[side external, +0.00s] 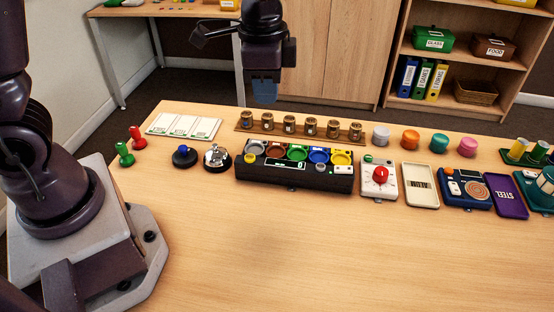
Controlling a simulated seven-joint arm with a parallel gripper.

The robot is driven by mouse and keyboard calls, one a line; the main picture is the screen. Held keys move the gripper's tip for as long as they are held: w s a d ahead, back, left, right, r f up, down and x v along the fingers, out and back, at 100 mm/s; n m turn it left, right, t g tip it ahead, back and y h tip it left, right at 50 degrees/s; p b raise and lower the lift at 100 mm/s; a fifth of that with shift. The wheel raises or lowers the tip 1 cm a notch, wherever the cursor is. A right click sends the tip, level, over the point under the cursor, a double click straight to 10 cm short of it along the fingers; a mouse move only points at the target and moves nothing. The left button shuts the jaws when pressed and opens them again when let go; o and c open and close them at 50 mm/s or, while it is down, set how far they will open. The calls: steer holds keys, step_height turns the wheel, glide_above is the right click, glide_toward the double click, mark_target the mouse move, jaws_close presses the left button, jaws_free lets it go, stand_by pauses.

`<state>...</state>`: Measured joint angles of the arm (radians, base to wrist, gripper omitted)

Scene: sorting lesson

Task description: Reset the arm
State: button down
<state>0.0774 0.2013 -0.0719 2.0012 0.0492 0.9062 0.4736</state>
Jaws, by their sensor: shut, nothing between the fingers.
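My gripper (265,92) hangs in the air at the top of the side external view, pointing down. It is shut and empty, above and behind the table, well clear of everything on it. A red joystick-like knob (380,174) sits on a white box in the middle right. A blue button (184,156) and a silver bell (217,158) stand at the left of the row.
A black sorter (294,180) with coloured round wells stands mid-table, with a wooden rack of small jars (289,125) behind it. Red (137,137) and green (124,154) pegs stand near my base. Several devices line the right. The table's front is clear.

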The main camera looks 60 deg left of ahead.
steer(key=s+a+r+n+t, duration=0.2)
steer(key=s+r+n, duration=0.1)
steer(key=s+r, duration=0.2)
steer(key=s+a+r+n+t, duration=0.2)
steer(key=s+r+n+t, duration=0.1)
steer(key=s, duration=0.7)
steer(key=shift+a+r+n, duration=0.3)
steer(key=shift+r+n, duration=0.4)
steer(key=shift+r, duration=0.2)
